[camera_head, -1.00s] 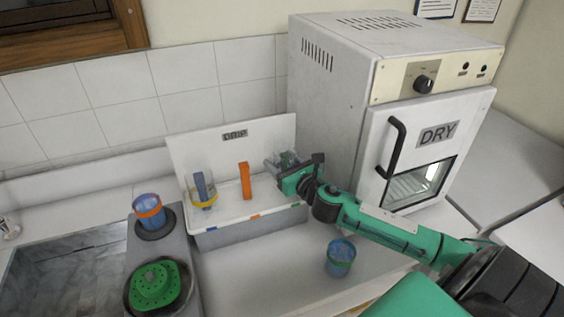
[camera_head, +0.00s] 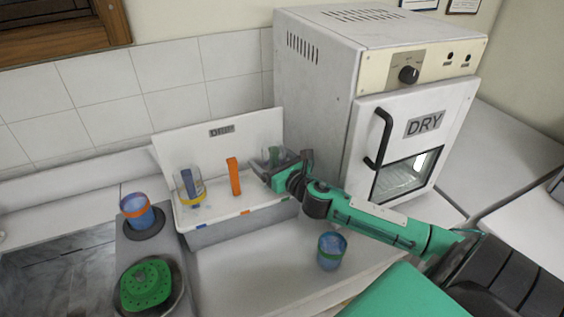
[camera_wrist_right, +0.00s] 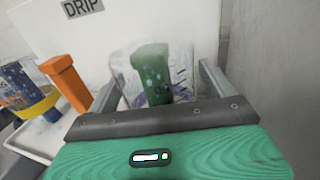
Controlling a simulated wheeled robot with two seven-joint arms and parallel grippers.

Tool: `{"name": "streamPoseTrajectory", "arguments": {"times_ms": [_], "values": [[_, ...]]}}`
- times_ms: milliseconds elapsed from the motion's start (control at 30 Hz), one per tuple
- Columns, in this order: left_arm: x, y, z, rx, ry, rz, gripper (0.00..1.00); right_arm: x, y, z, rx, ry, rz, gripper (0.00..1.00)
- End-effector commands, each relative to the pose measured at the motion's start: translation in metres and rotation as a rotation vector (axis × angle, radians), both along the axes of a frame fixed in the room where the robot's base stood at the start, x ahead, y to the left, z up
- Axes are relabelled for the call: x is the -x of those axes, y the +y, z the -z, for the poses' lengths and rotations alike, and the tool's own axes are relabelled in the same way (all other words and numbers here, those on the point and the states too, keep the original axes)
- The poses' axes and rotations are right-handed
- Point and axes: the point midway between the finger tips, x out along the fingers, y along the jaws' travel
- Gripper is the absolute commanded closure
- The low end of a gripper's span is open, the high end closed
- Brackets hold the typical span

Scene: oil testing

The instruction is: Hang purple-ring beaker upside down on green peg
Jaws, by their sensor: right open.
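The clear beaker (camera_wrist_right: 185,85) with faint purple marks sits over the green peg (camera_wrist_right: 152,72) of the white drip rack. The peg shows through its wall in the right wrist view. Its rim is hidden behind my gripper, so how far down it sits I cannot tell. My right gripper (camera_wrist_right: 165,85) is open, with one finger on each side of the beaker. In the head view my right gripper (camera_head: 285,162) is at the rack's right end and partly covers the beaker. My left gripper is not in view.
A yellow-ring beaker (camera_head: 188,199) hangs over a blue peg. The orange peg (camera_head: 234,177) is bare. An orange-ring beaker (camera_head: 137,211) stands on a dark round plate at left. A blue beaker (camera_head: 331,250) stands on the counter in front. The drying oven (camera_head: 320,90) rises close behind right.

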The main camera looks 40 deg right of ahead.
Motion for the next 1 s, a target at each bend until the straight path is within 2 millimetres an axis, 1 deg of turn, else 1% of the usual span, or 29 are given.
{"name": "streamPoseTrajectory", "arguments": {"times_ms": [167,400,600,1000], "values": [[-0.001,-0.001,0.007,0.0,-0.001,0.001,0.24,0.018,0.0,0.003,0.001,0.002,-0.002,0.14],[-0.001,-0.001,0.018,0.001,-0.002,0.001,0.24,0.051,0.0,0.003,0.002,0.002,-0.002,0.14],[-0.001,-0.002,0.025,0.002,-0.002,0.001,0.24,0.075,-0.001,0.003,0.002,0.002,-0.001,0.14],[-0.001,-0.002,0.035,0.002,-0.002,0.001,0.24,0.117,-0.002,0.002,-0.001,0.003,0.0,0.14]]}}
